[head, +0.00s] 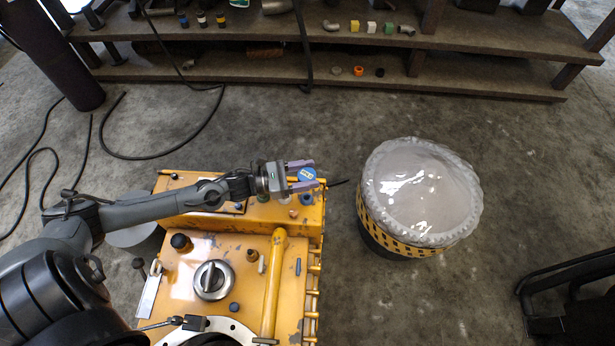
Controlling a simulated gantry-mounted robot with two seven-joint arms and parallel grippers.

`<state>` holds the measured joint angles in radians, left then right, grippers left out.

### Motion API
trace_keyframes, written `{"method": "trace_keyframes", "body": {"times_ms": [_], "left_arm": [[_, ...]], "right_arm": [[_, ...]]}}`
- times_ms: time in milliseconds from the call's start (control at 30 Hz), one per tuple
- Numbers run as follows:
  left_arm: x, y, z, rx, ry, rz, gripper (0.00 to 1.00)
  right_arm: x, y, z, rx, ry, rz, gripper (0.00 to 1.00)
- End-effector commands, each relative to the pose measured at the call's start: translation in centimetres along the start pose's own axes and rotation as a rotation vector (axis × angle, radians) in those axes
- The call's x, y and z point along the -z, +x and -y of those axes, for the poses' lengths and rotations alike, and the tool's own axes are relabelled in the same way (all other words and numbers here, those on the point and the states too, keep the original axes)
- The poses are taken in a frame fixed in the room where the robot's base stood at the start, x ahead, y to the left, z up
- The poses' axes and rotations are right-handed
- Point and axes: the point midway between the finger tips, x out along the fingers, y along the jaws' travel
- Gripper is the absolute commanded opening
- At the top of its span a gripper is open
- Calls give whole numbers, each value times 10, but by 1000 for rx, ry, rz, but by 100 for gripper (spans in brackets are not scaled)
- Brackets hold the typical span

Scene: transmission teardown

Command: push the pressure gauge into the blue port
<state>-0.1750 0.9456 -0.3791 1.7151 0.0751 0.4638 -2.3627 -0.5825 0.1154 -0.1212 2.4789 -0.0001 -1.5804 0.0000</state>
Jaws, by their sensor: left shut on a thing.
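My left gripper (308,175) reaches in from the left over the far right corner of the yellow transmission housing (215,245). Its two pale purple fingers are shut on the pressure gauge (307,174), a round blue piece with a yellow-green mark on its face. A small bluish ring (306,199) shows on the housing just below the fingers and looks like the blue port. The gauge's lower side is hidden, so I cannot tell whether it touches the housing. My right gripper is not in view.
A covered round drum (415,195) with a yellow-black band stands right of the housing. A shelf (470,75) with small fittings runs along the back. A dark cylinder (55,60) stands at the back left, with black cables on the floor. A dark frame (570,295) is at the right edge.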

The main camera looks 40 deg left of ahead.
Motion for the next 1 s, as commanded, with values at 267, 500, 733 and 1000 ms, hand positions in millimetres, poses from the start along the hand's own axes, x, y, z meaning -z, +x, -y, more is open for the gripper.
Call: {"method": "trace_keyframes", "body": {"times_ms": [267, 500, 733, 1000], "left_arm": [[20, 0, 0, 0, -1, 1, 21], [42, 0, 0, 0, -1, 1, 21], [55, 0, 0, 0, 0, 2, 21], [57, 0, 0, 0, 0, 1, 21]], "right_arm": [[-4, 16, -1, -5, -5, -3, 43], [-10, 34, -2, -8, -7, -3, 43], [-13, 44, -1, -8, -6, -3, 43], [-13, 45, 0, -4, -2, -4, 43]]}}
